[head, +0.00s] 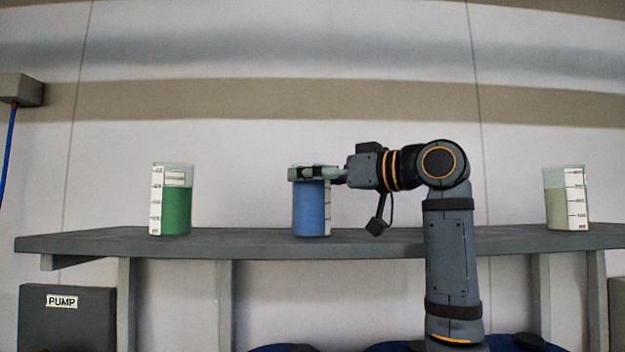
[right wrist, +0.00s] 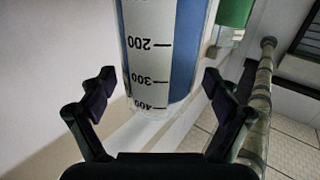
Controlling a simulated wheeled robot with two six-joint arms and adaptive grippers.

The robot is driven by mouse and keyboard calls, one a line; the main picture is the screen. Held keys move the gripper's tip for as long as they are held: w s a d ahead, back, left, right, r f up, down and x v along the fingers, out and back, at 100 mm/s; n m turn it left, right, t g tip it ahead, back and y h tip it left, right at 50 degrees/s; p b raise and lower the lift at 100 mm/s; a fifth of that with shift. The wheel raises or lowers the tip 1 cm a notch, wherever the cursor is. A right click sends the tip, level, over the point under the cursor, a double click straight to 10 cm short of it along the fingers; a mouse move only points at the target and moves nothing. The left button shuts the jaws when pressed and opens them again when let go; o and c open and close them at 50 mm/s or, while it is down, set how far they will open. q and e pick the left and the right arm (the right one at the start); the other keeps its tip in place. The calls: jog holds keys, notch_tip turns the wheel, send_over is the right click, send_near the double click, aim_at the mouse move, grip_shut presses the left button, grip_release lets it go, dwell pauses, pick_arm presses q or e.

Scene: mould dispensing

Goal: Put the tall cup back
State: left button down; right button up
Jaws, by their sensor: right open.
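A clear graduated cup with blue contents (head: 309,212) stands upright on the grey shelf (head: 260,243), near its middle. Its white scale strip and blue side fill the upper middle of the right wrist view (right wrist: 185,50). My right gripper (head: 312,173) reaches in from the right at the height of the cup's upper part and covers some of its rim. In the right wrist view my right gripper (right wrist: 158,82) is open, with one finger on each side of the cup and visible gaps. My left gripper is not in view.
A cup with green contents (head: 175,210) stands to the left on the shelf, and one with beige contents (head: 556,207) stands far right. A box marked PUMP (head: 68,320) is below left. The shelf between the green and blue cups is clear.

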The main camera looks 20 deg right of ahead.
jog(key=b+v, duration=0.4)
jog(key=v, duration=0.7)
jog(key=shift+s+d, duration=0.15)
jog(key=shift+s, duration=0.1)
